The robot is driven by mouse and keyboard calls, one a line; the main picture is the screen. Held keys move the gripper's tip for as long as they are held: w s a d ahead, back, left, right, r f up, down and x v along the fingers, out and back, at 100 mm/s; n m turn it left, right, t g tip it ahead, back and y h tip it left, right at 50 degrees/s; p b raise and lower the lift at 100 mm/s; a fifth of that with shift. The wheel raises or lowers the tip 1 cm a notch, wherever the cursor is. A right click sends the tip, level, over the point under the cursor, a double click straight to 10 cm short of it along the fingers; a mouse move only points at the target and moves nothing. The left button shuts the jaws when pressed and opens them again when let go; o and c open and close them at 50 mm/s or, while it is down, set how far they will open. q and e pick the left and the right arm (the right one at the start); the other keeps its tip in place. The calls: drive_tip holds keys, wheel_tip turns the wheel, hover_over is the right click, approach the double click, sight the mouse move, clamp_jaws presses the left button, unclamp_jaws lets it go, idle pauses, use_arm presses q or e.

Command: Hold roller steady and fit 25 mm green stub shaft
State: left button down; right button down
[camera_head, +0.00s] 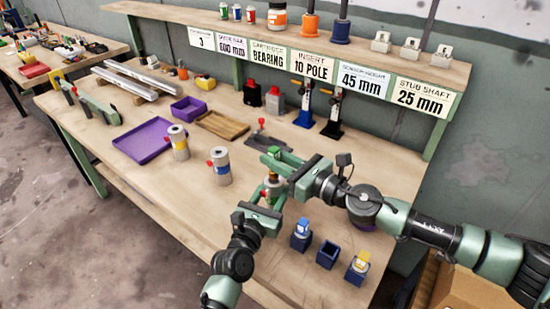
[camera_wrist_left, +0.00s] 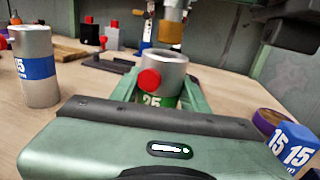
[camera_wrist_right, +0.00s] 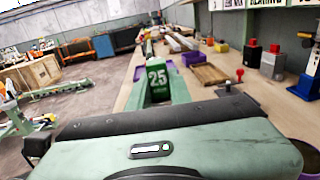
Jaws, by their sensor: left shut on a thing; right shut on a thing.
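The grey roller with a green 25 band (camera_wrist_left: 170,88) stands upright between my left gripper's fingers (camera_wrist_left: 157,95), its red knob (camera_wrist_left: 149,79) facing the wrist. My left gripper (camera_head: 268,205) is shut on it above the bench. My right gripper (camera_head: 275,160) is shut on the green stub shaft, whose green 25 block shows in the right wrist view (camera_wrist_right: 158,82). In the left wrist view a metal shaft with a brassy lower end (camera_wrist_left: 171,30) hangs over the roller's open top, seemingly just above the rim; contact cannot be told.
Rollers with yellow (camera_head: 180,148) and blue (camera_head: 220,170) bands stand to the left. Small blue holders (camera_head: 328,255) sit at the front right; the middle one looks empty, its neighbours hold blue and yellow stubs. A purple tray (camera_head: 142,143) lies at the left.

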sight(278, 177)
drive_tip(key=shift+a+f, duration=0.1)
drive_tip(key=shift+f, duration=0.25)
idle(0.3)
drive_tip(key=shift+f, duration=1.15)
drive_tip(key=shift+f, duration=0.7)
drive_tip(key=shift+f, duration=0.45)
drive_tip(key=c, duration=1.2)
unclamp_jaws()
drive_tip(key=v, duration=1.2)
